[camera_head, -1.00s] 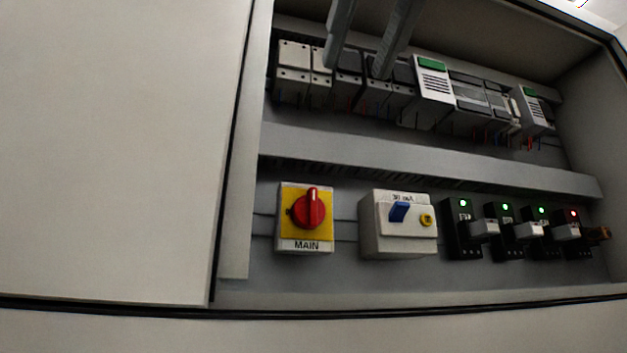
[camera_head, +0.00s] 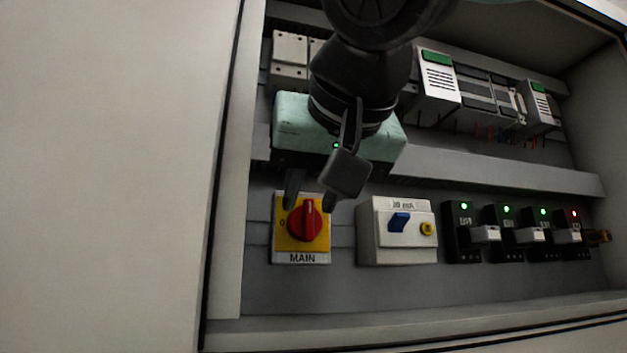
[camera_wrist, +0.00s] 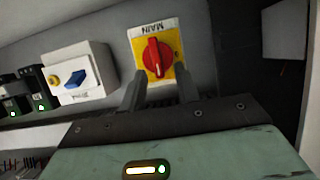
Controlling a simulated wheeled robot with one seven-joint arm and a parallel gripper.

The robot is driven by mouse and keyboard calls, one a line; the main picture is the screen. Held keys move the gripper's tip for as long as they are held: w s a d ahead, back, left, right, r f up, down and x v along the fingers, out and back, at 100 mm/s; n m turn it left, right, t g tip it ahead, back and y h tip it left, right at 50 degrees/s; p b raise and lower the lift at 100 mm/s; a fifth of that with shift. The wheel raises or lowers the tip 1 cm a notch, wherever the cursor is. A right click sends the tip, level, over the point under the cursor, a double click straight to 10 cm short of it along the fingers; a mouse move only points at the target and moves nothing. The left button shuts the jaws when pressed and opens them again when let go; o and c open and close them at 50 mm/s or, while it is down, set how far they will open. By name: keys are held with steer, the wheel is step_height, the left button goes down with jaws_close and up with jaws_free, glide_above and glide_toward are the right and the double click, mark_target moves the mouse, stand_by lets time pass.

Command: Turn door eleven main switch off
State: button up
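The main switch is a red rotary knob (camera_head: 305,222) on a yellow plate with a white MAIN label (camera_head: 302,258), at the lower left of the open cabinet. Its ridge stands upright, with a 0 mark to its left. It shows upside down in the wrist view, where the red knob (camera_wrist: 156,58) sits beyond my fingertips. My gripper (camera_head: 312,198) is open and empty, its two dark fingers spread just above the knob in the head view. In the wrist view my gripper (camera_wrist: 160,82) has a finger toward each side of the knob. I cannot tell whether they touch the switch.
A white breaker box (camera_head: 397,240) with a blue lever is right of the switch. Several black breakers (camera_head: 463,232) with lit lamps follow. A grey duct (camera_head: 490,168) runs above, with modules (camera_head: 438,84) on the upper rail. The cabinet's left edge (camera_head: 228,170) is close.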

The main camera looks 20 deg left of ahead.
steer(key=shift+c, duration=0.3)
jaws_close()
steer(key=shift+s+a+n+t+h, duration=0.15)
steer(key=shift+n+t+h, duration=0.15)
steer(key=shift+n, duration=0.3)
steer(key=shift+o, duration=0.3)
jaws_free()
steer(key=b+v, duration=0.4)
steer(key=v, duration=1.3)
steer(key=shift+r, duration=0.1)
